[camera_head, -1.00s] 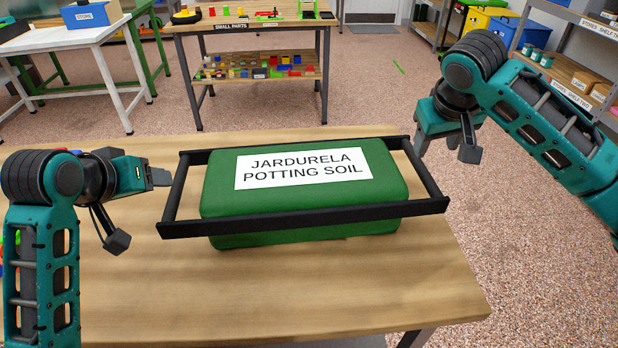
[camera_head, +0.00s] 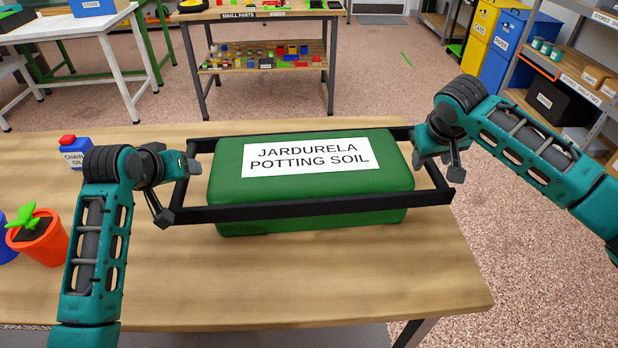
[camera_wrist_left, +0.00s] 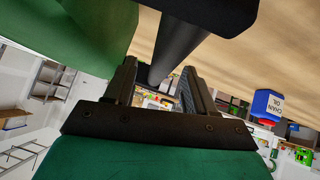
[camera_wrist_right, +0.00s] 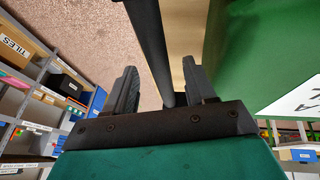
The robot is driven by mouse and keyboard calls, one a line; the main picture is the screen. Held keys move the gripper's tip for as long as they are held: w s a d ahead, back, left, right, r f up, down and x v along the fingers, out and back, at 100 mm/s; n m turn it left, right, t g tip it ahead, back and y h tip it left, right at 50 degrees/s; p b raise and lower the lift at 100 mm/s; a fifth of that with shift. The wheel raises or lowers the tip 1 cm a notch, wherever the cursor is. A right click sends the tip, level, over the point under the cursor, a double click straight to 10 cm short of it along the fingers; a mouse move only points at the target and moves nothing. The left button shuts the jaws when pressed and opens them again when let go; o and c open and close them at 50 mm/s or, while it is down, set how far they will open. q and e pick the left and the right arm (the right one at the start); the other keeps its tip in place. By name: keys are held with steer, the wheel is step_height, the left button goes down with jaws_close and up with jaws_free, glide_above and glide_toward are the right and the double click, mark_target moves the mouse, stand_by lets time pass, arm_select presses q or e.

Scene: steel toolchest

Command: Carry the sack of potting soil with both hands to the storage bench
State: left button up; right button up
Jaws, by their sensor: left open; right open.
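The sack of potting soil (camera_head: 310,185) is a green block with a white label, lying on the wooden table (camera_head: 250,275) inside a black frame (camera_head: 320,213) with a bar at each end. My left gripper (camera_head: 188,172) is open at the frame's left end bar; in the left wrist view the bar (camera_wrist_left: 178,45) runs between its fingers (camera_wrist_left: 160,85). My right gripper (camera_head: 440,165) is open at the right end bar; in the right wrist view that bar (camera_wrist_right: 155,55) passes between its fingers (camera_wrist_right: 165,88). I cannot tell whether the fingers touch the bars.
A chain oil bottle (camera_head: 75,152) and an orange plant pot (camera_head: 40,240) stand left on the table. Beyond are a small parts bench (camera_head: 260,14), a white table (camera_head: 70,27) and shelves (camera_head: 575,75) at the right. Open floor lies between.

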mark_target(431, 161)
arm_select(q)
steer(key=shift+x, duration=1.55)
arm_select(e)
steer(key=shift+x, duration=1.55)
arm_select(q)
jaws_close()
arm_select(e)
jaws_close()
arm_select(q)
steer(key=shift+w+r, duration=0.15)
steer(key=shift+r, duration=0.1)
arm_select(e)
steer(key=shift+w+r, duration=0.15)
steer(key=shift+r, duration=0.15)
